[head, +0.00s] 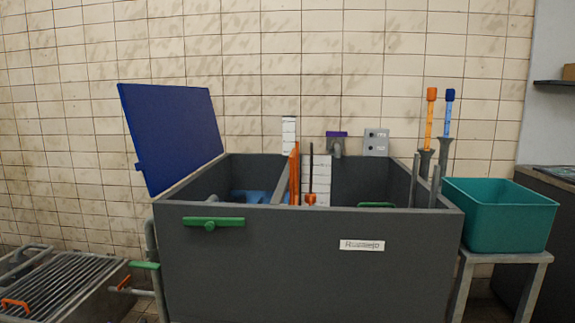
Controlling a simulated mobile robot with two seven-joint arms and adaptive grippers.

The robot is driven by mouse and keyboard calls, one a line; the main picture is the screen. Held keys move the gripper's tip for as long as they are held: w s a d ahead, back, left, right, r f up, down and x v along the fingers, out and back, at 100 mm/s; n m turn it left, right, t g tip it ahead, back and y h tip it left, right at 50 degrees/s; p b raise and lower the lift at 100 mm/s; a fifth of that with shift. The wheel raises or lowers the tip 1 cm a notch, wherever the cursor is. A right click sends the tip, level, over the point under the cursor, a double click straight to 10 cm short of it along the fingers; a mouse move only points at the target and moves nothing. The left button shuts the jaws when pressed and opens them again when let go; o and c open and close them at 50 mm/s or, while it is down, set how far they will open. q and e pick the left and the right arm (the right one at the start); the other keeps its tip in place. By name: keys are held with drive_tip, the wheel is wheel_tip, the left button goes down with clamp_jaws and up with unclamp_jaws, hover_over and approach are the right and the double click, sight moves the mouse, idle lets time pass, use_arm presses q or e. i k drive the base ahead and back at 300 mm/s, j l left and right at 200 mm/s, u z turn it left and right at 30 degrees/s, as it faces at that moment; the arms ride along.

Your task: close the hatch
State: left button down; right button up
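The hatch (175,135) is a flat dark blue panel at the left end of a large grey tank (290,260). It stands raised and tilted back to the left, so the tank's left compartment is open. A small blue tab shows on the hatch's left edge. Inside the left compartment lies something blue (250,196), partly hidden by the tank's front wall. Neither of my grippers shows in the head view.
A green handle (213,222) sits on the tank's front. Orange (431,120) and blue-topped (447,115) rods stand at its right. A teal bin (500,215) rests on a grey stand at right. A metal grate (60,280) lies at lower left.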

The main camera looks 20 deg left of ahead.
sight(174, 131)
drive_tip(key=k+j, duration=0.1)
drive_tip(key=j, duration=0.4)
drive_tip(key=k+j, duration=0.1)
drive_tip(key=j, duration=0.4)
drive_tip(key=k+j, duration=0.15)
drive_tip(key=j, duration=0.3)
drive_tip(key=k+j, duration=0.1)
drive_tip(key=j, duration=0.4)
drive_tip(key=k+j, duration=0.1)
drive_tip(key=j, duration=0.4)
drive_tip(key=k+j, duration=0.1)
drive_tip(key=j, duration=0.4)
drive_tip(key=k+j, duration=0.1)
drive_tip(key=j, duration=0.4)
drive_tip(key=k+j, duration=0.1)
drive_tip(key=j, duration=0.35)
drive_tip(key=i+u, duration=0.1)
drive_tip(key=i, duration=0.15)
